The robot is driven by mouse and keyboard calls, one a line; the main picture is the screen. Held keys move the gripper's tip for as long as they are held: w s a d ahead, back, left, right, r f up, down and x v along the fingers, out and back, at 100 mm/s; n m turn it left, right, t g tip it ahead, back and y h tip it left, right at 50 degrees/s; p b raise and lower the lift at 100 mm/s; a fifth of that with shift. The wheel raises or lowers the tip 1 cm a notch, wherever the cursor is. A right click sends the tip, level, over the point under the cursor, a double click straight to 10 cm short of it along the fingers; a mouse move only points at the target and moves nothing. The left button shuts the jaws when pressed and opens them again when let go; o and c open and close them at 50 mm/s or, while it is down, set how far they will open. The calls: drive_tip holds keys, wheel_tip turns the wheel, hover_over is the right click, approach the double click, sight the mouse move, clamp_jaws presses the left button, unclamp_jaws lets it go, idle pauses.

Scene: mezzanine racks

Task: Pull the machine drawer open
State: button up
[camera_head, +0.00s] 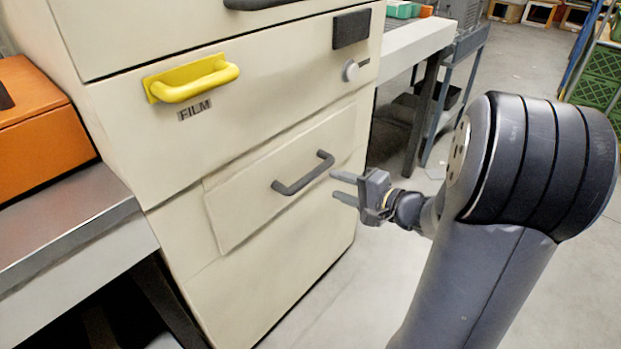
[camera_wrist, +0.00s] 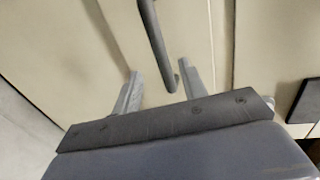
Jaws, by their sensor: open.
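The cream machine has a lower drawer (camera_head: 240,212) with a dark bar handle (camera_head: 303,173). The drawer front looks shut, nearly flush with the machine. My gripper (camera_head: 340,188) is open and empty just right of the handle's right end, its two fingers pointing left toward the drawer front. In the wrist view the handle (camera_wrist: 155,40) comes down from the top, and its near end lies between the two fingers of my gripper (camera_wrist: 160,88), closer to the right finger. I cannot tell whether a finger touches it.
A yellow handle (camera_head: 195,80) marked FILM sits on the upper drawer, with a round knob (camera_head: 351,71) to its right. An orange box (camera_head: 36,130) stands on a metal bench (camera_head: 60,225) at left. A table (camera_head: 420,45) stands behind right.

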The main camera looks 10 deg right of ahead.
sight(314, 178)
drive_tip(key=b+x, duration=0.1)
drive_tip(key=x, duration=0.8)
drive_tip(key=shift+w+a, duration=0.15)
drive_tip(key=shift+c, duration=0.6)
clamp_jaws()
